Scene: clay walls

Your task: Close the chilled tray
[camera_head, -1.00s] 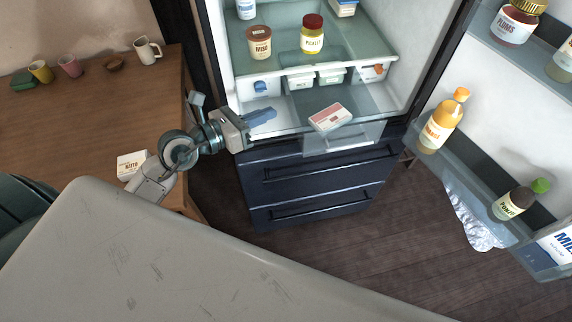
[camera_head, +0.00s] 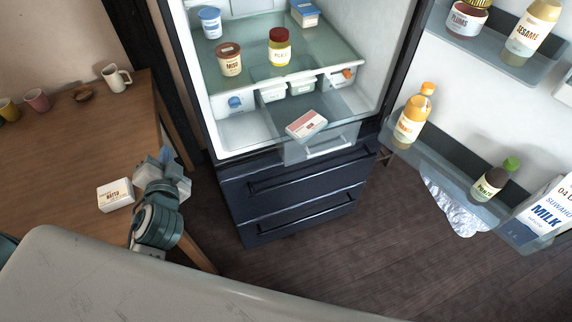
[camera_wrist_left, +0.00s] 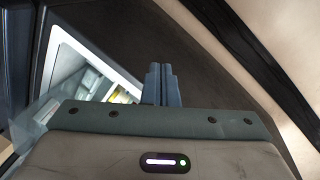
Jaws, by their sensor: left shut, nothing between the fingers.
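The chilled tray (camera_head: 293,152) is a clear drawer at the bottom of the open fridge. It is pulled out past the shelf edge, and a pink and white box (camera_head: 306,124) lies on or in it near its front. My left gripper (camera_head: 165,156) is shut and empty, left of the fridge and apart from the tray, beside the wooden table. In the left wrist view its two fingers (camera_wrist_left: 162,84) are together, with the lit fridge interior behind them to the left. My right gripper is not in view.
The fridge door (camera_head: 470,165) stands open at right with bottles and a milk carton in its racks. Dark lower drawers (camera_head: 300,185) are shut. A natto pack (camera_head: 115,194) and cups lie on the wooden table (camera_head: 60,165). Dark floor is free in front.

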